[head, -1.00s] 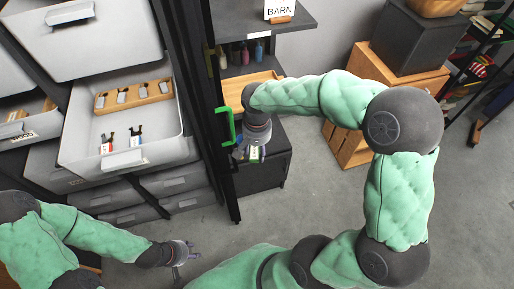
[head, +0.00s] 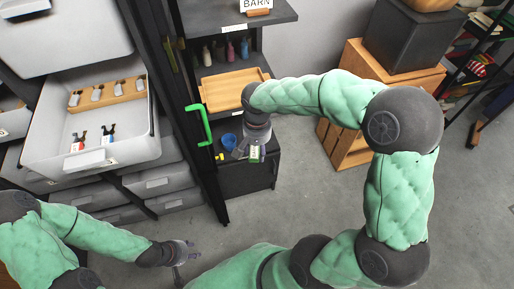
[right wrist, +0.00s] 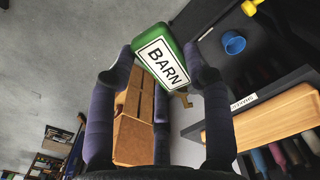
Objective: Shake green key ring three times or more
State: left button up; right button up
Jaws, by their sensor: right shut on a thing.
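A small brownish metal piece shows at the tag's lower right edge. In the head view the green tag (head: 256,153) shows at the end of my right gripper (head: 252,146), in front of the dark shelf unit. My left gripper (head: 187,252) is low at the left over the floor, away from the tag; its finger opening is too small to judge.
A dark door frame with a green handle (head: 200,125) stands left of my right gripper. Behind are a blue cup (head: 229,140), a wooden tray (head: 232,90) and a shelf with a "BARN" sign (head: 257,4). An open white drawer (head: 45,140) is at the left. Floor is free at right.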

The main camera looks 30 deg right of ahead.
jog(key=shift+d+f, duration=0.2)
jog(key=shift+d, duration=0.05)
jog(key=shift+s+d+r, duration=0.1)
jog(key=shift+d+r, duration=0.1)
jog(key=shift+d, duration=0.05)
jog(key=shift+a+r+p, duration=0.2)
jog(key=shift+r+p, duration=0.05)
jog(key=shift+p, duration=0.15)
jog(key=shift+d+r+p, duration=0.1)
jog(key=shift+r+p, duration=0.3)
jog(key=shift+p, duration=0.05)
pick_arm(q)
notch_tip(320, 180, up, 28)
jog(key=p, duration=2.6)
jog(key=shift+d, duration=0.35)
pick_arm(e)
notch_tip(320, 180, up, 22)
jog(key=n, duration=0.3)
jog(key=shift+r+n, duration=0.15)
jog(key=shift+n, duration=0.25)
pick_arm(q)
jog(key=shift+s+f, duration=0.1)
notch_tip(320, 180, down, 6)
jog(key=b, duration=0.6)
jog(key=shift+f, duration=0.2)
pick_arm(e)
notch_tip(320, 180, down, 10)
